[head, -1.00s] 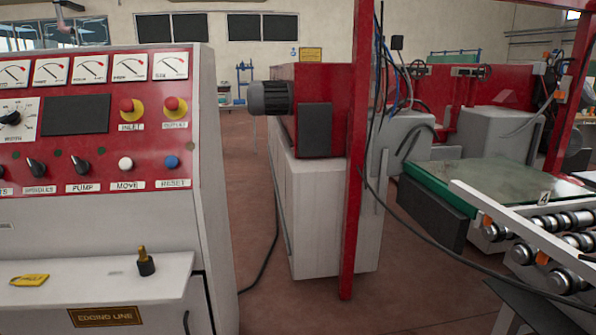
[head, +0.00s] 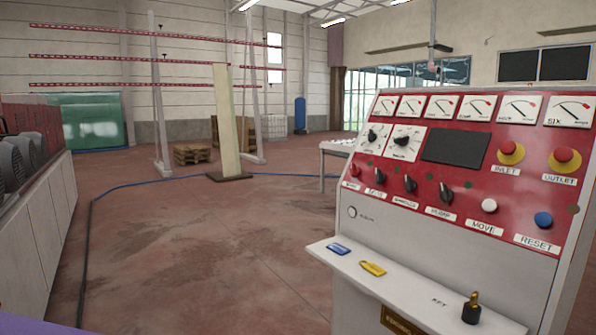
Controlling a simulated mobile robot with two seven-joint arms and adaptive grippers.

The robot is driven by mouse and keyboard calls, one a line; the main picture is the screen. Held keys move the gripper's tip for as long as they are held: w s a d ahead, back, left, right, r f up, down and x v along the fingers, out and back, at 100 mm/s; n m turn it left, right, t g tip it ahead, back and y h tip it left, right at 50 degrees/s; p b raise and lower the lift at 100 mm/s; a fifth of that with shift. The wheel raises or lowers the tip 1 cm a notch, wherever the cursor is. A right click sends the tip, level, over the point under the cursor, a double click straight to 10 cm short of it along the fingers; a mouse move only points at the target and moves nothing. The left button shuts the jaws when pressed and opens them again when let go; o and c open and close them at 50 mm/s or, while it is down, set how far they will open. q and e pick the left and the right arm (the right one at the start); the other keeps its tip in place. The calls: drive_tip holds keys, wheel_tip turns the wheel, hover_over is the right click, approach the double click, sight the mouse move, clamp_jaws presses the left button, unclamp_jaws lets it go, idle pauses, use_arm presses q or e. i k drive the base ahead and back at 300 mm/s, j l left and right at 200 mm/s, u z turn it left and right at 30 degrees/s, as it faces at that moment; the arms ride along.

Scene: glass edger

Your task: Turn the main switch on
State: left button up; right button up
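The control panel (head: 470,215) stands at the right in the head view, with a red sloping face. A row of knobs runs along it: a small red knob (head: 353,170) at the left end, then several black rotary knobs (head: 410,184). Two larger dials (head: 390,143) sit above them. The labels under the leftmost knobs are too small to read, so I cannot tell which one is the main switch. A round fitting (head: 352,212) is on the white front below. Neither of my grippers is in view.
A grey-white machine (head: 40,220) lines the left. The red-brown floor between is open, crossed by a blue hose (head: 125,185).

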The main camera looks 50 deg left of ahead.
sight(355, 170)
drive_tip(key=u, duration=1.35)
drive_tip(key=i+j+z, duration=0.25)
drive_tip(key=i+j, duration=0.2)
drive_tip(key=i, duration=0.15)
drive_tip(key=i+j+z, duration=0.25)
drive_tip(key=i+j, duration=0.25)
